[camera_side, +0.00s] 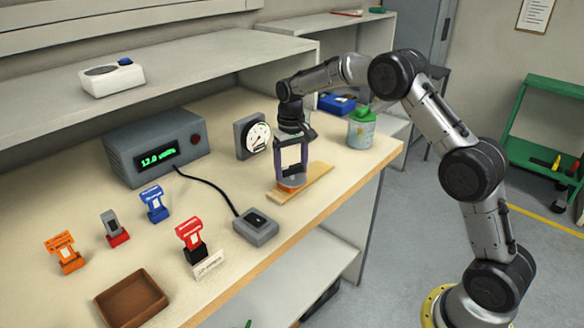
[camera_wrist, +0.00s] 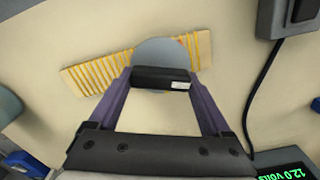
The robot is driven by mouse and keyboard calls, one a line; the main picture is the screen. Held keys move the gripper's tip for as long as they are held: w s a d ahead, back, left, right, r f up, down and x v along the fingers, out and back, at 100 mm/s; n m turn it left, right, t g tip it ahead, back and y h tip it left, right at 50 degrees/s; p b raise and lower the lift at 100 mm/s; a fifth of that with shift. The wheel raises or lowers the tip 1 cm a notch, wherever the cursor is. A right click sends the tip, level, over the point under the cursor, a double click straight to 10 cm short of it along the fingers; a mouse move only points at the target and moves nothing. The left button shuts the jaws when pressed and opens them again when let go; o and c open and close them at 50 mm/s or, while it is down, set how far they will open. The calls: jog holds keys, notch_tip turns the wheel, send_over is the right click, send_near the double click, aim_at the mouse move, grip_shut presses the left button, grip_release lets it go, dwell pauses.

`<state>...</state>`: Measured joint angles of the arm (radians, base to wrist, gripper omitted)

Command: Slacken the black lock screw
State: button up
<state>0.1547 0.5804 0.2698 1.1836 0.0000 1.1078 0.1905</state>
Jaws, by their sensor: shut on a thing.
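My gripper (camera_side: 291,176) points down over the wooden board on the bench, its two purple fingers apart. In the wrist view my gripper (camera_wrist: 161,86) is shut on a black block (camera_wrist: 155,77) with a small white label, which spans the gap between the fingertips. I cannot tell for sure whether this block is the black lock screw. A grey disc (camera_wrist: 160,48) shows behind the block, over the wooden board (camera_wrist: 90,74) with yellow stripes. The board (camera_side: 316,183) also shows in the side view. Something orange-red (camera_side: 290,186) shows low between the fingers there.
A round dial gauge (camera_side: 258,137) and a green-topped can (camera_side: 361,130) stand near my gripper. A grey power supply (camera_side: 157,145) reads 12.0 volts, its cable running to a grey box (camera_side: 255,227). Several coloured clips and a brown tray (camera_side: 131,302) are at the left.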

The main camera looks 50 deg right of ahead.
aim_at(290, 166)
jog(key=n, duration=0.5)
jog(key=shift+a, duration=0.15)
jog(key=o, duration=1.1)
jog(key=shift+o, duration=0.2)
jog(key=shift+r, duration=0.15)
jog(key=shift+r, duration=3.85)
